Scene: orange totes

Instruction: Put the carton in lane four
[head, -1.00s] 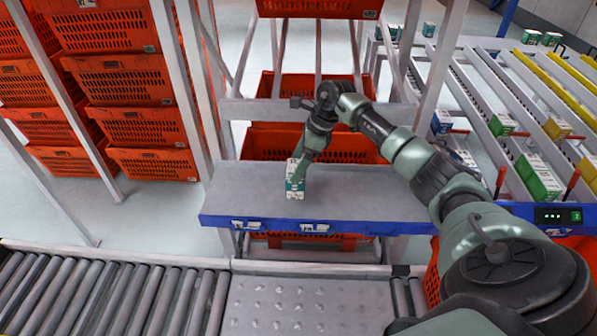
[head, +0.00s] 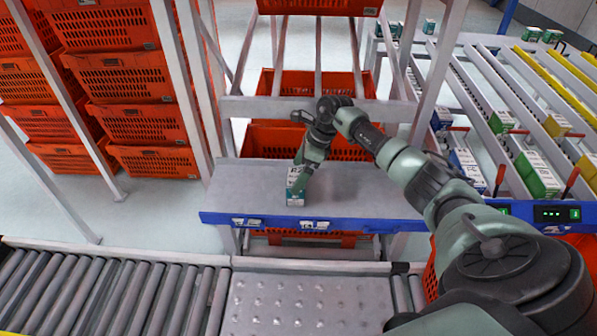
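A small white and teal carton (head: 296,198) is at the front part of the grey shelf (head: 245,185) with the blue front edge, left of its middle. My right gripper (head: 298,182) reaches down onto it from above and behind, and covers part of it. The fingertips are too small and hidden to show whether they are closed on it. I cannot tell whether the carton rests on the shelf or is just above it. My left gripper is not in view. Sloping lanes (head: 486,120) run at the right; no lane number is readable.
Green, blue and yellow cartons stand in the lanes, including a green one (head: 538,175). Orange totes (head: 155,162) are stacked at the left, and another (head: 275,140) is behind the shelf. A roller conveyor (head: 110,290) lies in front. White rack posts flank the shelf.

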